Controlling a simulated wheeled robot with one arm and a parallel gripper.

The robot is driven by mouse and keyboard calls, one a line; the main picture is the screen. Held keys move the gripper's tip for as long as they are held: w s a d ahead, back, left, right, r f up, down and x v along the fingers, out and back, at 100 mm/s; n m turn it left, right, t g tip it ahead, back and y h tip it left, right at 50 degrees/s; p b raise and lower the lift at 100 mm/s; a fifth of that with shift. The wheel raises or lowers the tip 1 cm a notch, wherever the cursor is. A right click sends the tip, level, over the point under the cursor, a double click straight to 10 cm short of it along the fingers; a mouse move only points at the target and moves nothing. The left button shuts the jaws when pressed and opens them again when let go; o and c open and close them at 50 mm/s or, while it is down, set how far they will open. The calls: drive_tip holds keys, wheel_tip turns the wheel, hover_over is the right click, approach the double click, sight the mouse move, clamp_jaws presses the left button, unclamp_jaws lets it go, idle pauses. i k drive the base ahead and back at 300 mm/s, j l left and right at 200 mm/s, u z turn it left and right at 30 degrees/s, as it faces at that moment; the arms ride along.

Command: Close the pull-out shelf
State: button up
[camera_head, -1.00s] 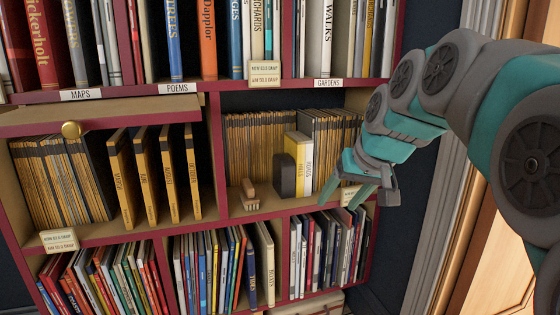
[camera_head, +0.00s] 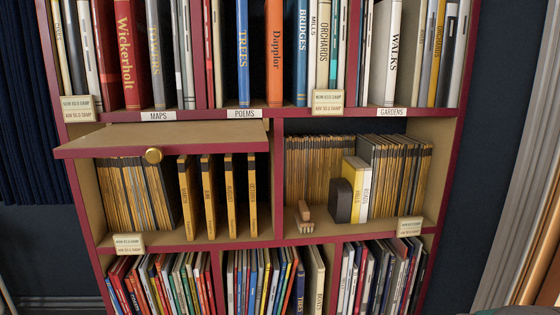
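The pull-out shelf (camera_head: 200,136) is a flat tan board with a dark red front edge. It juts out from the bookcase at the left, just under the MAPS and POEMS labels. The shelf stands out over the compartment of yellow-and-black magazines. My gripper is out of the picture. Only a small bit of teal and grey, likely part of my arm, shows at the bottom right edge.
The red bookcase is full of books above and below. The right middle compartment holds magazines (camera_head: 395,175), a dark bookend (camera_head: 341,200) and a small wooden brush (camera_head: 304,217). Dark wall shows to the right, with a pale door frame (camera_head: 520,160) beyond. A dark curtain (camera_head: 25,100) hangs at left.

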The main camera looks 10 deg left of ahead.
sight(152, 141)
drive_tip(key=u, duration=1.4)
drive_tip(key=l+u, duration=0.15)
drive_tip(key=u, duration=0.2)
drive_tip(key=k+l+u, duration=0.1)
drive_tip(key=u, duration=0.25)
drive_tip(key=k+l+u, duration=0.1)
drive_tip(key=u, duration=0.25)
drive_tip(key=l+z, duration=0.2)
drive_tip(key=k+j, duration=0.05)
drive_tip(key=j, duration=0.05)
